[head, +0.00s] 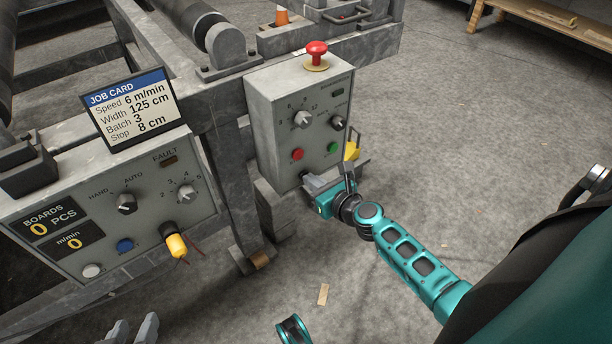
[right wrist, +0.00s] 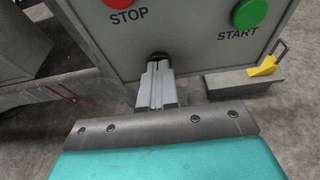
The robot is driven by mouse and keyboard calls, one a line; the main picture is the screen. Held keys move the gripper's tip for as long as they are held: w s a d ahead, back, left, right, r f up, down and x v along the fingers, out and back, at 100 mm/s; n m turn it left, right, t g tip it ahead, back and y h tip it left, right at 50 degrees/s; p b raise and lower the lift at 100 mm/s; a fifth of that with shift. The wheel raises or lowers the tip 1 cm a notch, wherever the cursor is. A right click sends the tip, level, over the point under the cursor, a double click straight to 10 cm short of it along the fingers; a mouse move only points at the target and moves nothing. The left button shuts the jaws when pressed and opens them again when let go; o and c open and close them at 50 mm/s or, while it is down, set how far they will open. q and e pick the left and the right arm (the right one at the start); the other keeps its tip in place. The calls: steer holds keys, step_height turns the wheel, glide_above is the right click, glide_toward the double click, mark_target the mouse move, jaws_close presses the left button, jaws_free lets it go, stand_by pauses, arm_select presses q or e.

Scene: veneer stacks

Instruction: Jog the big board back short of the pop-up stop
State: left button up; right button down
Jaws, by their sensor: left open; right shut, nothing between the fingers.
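The grey control box (head: 300,125) has a red STOP button (head: 297,154) and a green START button (head: 332,149). In the right wrist view, STOP (right wrist: 118,2) and START (right wrist: 250,12) sit above a dark round fitting (right wrist: 158,56) low on the panel. My right gripper (head: 306,180) is shut and empty, its fingertips (right wrist: 158,68) at that fitting; I cannot tell whether they press it. My left gripper (head: 133,330) is open and empty at the bottom left, only its fingertips showing. I can make out neither the big board nor the pop-up stop.
A second panel (head: 92,258) with a HAND/AUTO selector and a yellow-capped part (head: 176,246) stands left, under a job card (head: 126,107) reading Stop 8 cm. A red mushroom button (head: 316,54) tops the control box. A yellow part (head: 352,148) sits beside it.

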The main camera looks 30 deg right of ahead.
stand_by(0.3)
steer(key=shift+w, duration=0.3)
stand_by(5.2)
steer(key=s, duration=0.7)
steer(key=shift+d, duration=0.25)
